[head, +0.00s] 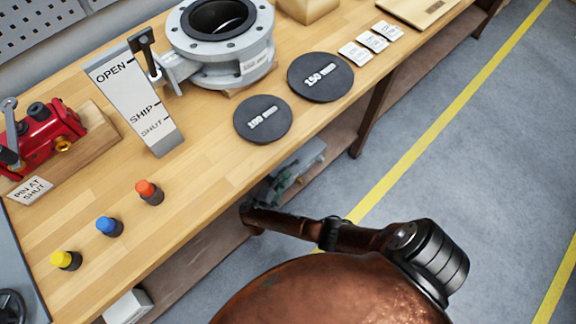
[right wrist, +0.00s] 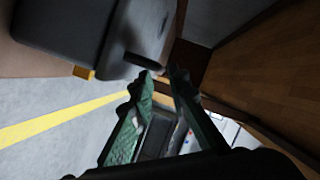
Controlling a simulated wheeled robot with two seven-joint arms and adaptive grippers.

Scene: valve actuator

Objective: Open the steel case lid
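A grey case (head: 309,160) shows in the head view below the bench's front edge, partly hidden by the bench top and my right gripper. In the right wrist view, a dark grey box-like body (right wrist: 75,35) with rounded edges, which looks like the case, fills the upper left. It has a small yellow part (right wrist: 85,73) and a dark bar (right wrist: 144,61) at its lower edge. I cannot make out the lid seam. My right gripper (head: 283,184) is beside the case. Its green fingers (right wrist: 161,75) are apart, with tips close to the dark bar; contact is unclear. My left gripper is out of view.
The wooden bench top (head: 210,190) overhangs the lower shelf (head: 190,280). On it stand a grey flanged valve (head: 222,65), black discs (head: 320,77), a red device (head: 45,140) and coloured knobs. Open grey floor (head: 440,165) with yellow lines lies to the right.

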